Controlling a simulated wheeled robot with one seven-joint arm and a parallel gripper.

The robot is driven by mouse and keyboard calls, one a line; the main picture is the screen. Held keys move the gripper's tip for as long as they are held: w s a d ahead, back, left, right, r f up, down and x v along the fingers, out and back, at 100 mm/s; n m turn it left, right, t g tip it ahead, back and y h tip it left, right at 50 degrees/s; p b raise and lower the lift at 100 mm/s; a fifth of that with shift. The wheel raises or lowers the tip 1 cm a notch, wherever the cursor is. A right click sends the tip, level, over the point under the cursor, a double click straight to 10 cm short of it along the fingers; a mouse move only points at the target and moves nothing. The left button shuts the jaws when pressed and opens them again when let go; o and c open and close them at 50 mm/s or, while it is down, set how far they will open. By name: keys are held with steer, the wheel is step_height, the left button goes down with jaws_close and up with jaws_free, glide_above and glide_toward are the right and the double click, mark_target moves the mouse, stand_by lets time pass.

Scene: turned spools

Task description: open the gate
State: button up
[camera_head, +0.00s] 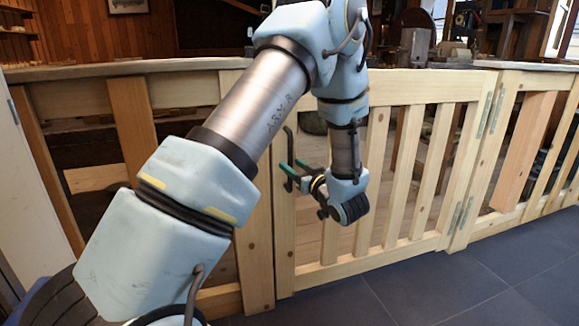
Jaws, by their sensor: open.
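The gate (402,165) is pale wood with upright slats. Its left stile (284,235) stands close beside the fence post (258,250), and it looks shut. Metal hinges (460,215) are on its right side. A dark upright bar handle (289,145) is on the left stile. My gripper (289,173), with teal-tipped fingers, is open at the lower part of this handle and points left. I cannot tell whether the fingers are around the bar or touching it. My arm hides the gate's upper left part.
Fixed slatted fence runs on to the left (130,95) and right (523,150) of the gate. The dark tiled floor (480,285) in front is clear. Behind the gate is a workshop with machines and benches.

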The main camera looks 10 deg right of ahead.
steer(key=shift+x, duration=1.05)
jaws_close()
stand_by(0.7)
